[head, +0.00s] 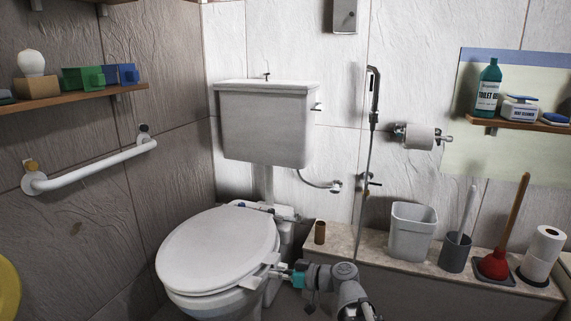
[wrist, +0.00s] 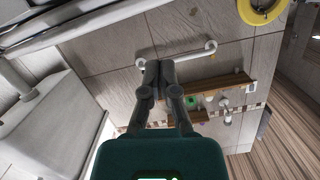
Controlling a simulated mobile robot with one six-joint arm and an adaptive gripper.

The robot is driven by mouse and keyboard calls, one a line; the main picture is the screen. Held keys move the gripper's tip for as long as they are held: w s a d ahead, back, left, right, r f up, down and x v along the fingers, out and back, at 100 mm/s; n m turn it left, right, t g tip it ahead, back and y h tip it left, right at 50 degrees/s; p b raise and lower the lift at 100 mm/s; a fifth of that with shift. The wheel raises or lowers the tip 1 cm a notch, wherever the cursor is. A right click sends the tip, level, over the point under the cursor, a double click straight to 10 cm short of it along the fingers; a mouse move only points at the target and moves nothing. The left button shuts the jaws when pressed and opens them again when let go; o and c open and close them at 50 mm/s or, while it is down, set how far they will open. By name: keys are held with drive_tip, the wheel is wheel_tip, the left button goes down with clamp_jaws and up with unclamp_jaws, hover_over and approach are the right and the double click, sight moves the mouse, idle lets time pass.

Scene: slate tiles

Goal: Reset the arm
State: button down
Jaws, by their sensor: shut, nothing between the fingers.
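My gripper (head: 281,273) is at the end of my arm, low in the middle of the head view. It is beside the right edge of the toilet (head: 218,250), whose white lid is down; I cannot tell if they touch. In the wrist view my gripper's two grey fingers (wrist: 159,70) are together at the tips, with nothing between them. My arm (head: 340,285) is bent low in front of the ledge.
A stone ledge (head: 375,245) holds a brown cup (head: 320,232), a bin (head: 411,232), a brush holder (head: 455,252), a red plunger (head: 494,264) and paper rolls (head: 543,255). A grab rail (head: 95,168) and shelf (head: 70,98) are on the left wall.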

drive_tip(key=s+d+r+m+g+h+p, duration=0.1)
drive_tip(key=s+d+m+g+h+p, duration=0.2)
drive_tip(key=s+d+m+h+p, duration=0.45)
drive_tip(key=s+d+r+m+g+h+p, duration=0.2)
drive_tip(key=d+m+h+p, duration=0.2)
drive_tip(key=d+h+p, duration=0.55)
wheel_tip(320, 180, up, 38)
drive_tip(key=d+y+p, duration=0.1)
drive_tip(key=d+p, duration=0.1)
drive_tip(key=p, duration=3.6)
drive_tip(key=shift+d+f+y, duration=0.2)
drive_tip(key=shift+d+y, duration=0.1)
drive_tip(key=shift+y, duration=0.1)
